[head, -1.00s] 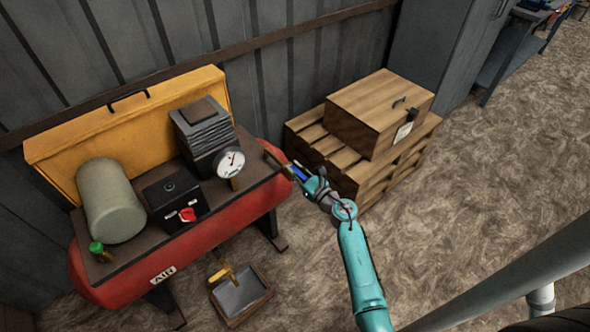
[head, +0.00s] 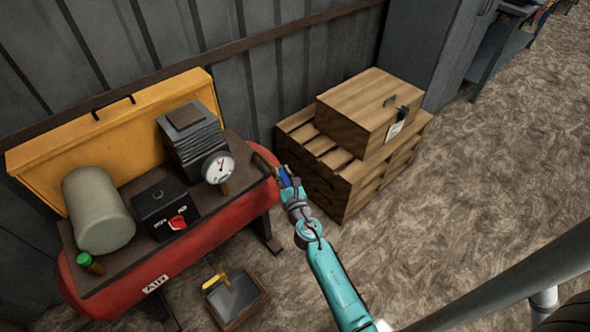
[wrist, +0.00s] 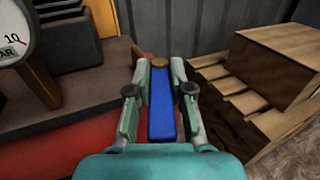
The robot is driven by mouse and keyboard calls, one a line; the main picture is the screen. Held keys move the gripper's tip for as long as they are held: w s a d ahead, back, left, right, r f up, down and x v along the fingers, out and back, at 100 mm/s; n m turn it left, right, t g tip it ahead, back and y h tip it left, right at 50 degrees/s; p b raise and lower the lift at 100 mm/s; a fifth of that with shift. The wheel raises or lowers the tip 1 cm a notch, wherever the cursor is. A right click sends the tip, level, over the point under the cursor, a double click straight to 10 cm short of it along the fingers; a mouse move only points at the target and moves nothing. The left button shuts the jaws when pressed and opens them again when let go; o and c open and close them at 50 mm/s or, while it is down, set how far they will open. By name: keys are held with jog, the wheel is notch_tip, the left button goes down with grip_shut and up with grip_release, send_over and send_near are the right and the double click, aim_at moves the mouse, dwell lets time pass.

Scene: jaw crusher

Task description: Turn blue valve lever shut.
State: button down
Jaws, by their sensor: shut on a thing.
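The blue valve lever (wrist: 162,104) shows in the wrist view as a long flat blue bar with a brass end (wrist: 159,63) at its far tip. It lies between the two fingers of my gripper (wrist: 159,100), which is shut on it. In the head view my gripper (head: 288,184) is at the right end of the red air compressor (head: 185,248), and a small part of the blue lever (head: 285,174) shows between the fingers. The fingers hide much of the lever and its valve in the head view.
A pressure gauge (head: 218,167) and a black box with a red switch (head: 165,210) stand on the compressor. Wooden pallets (head: 350,185) with a wooden crate (head: 365,115) are to the right. A tray (head: 238,298) lies on the floor. Open floor is at right.

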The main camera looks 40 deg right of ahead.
jog(key=h, duration=0.1)
jog(key=m, duration=0.1)
jog(key=g+h, duration=0.1)
jog(key=shift+w+a+r+m+h, duration=0.1)
jog(key=shift+w+a+m+h, duration=0.2)
jog(key=shift+a+m, duration=0.1)
jog(key=shift+w+a+m+g+h, duration=0.15)
jog(key=shift+w+m+g+h, duration=0.2)
jog(key=shift+m+g+h, duration=1.8)
jog(key=shift+w+a+m+g+h, duration=0.25)
jog(key=shift+m+g+h, duration=0.8)
jog(key=shift+m+g, duration=1.25)
jog(key=shift+w+a+m+g+h, duration=0.1)
jog(key=shift+w+m+g+h, duration=0.3)
jog(key=shift+m+g+h, duration=1.85)
jog(key=shift+n+g+y, duration=0.65)
jog(key=shift+n+g, duration=0.05)
jog(key=shift+g, duration=0.3)
jog(key=c, duration=1)
grip_release()
jog(key=shift+c, duration=0.2)
